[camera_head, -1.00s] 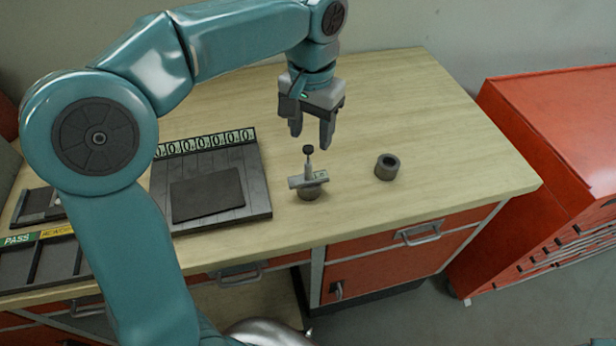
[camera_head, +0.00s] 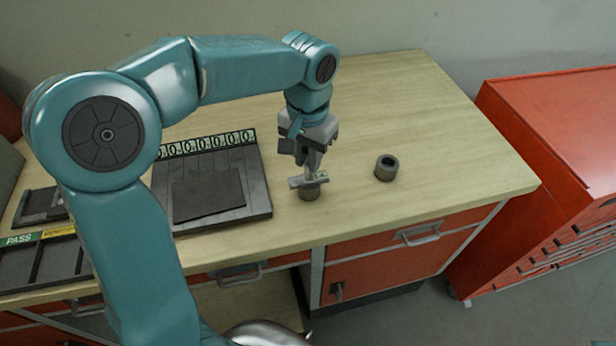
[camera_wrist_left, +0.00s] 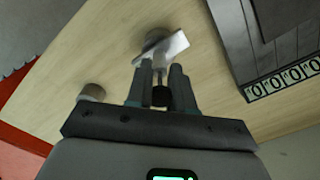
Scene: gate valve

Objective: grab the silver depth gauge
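The silver depth gauge (camera_head: 300,183) stands upright, its flat crossbar resting across a small grey ring-like part (camera_head: 309,193). My left gripper (camera_head: 313,168) is over it, pointing down, with its fingers close together around the upright stem. In the left wrist view the fingers (camera_wrist_left: 160,80) lie on both sides of the stem and its black knob, and appear shut on it. The gauge's bright crossbar (camera_wrist_left: 172,48) shows beyond the fingertips. The stem and knob are mostly hidden by the fingers in the head view. My right gripper is not in view.
A second grey ring (camera_head: 386,167) stands right of the gauge. A dark slotted tray (camera_head: 260,203) with a row of zeros lies to the left, and a PASS-labelled tray (camera_head: 40,262) farther left. A red cabinet (camera_head: 540,160) stands beyond the wooden bench (camera_head: 450,150).

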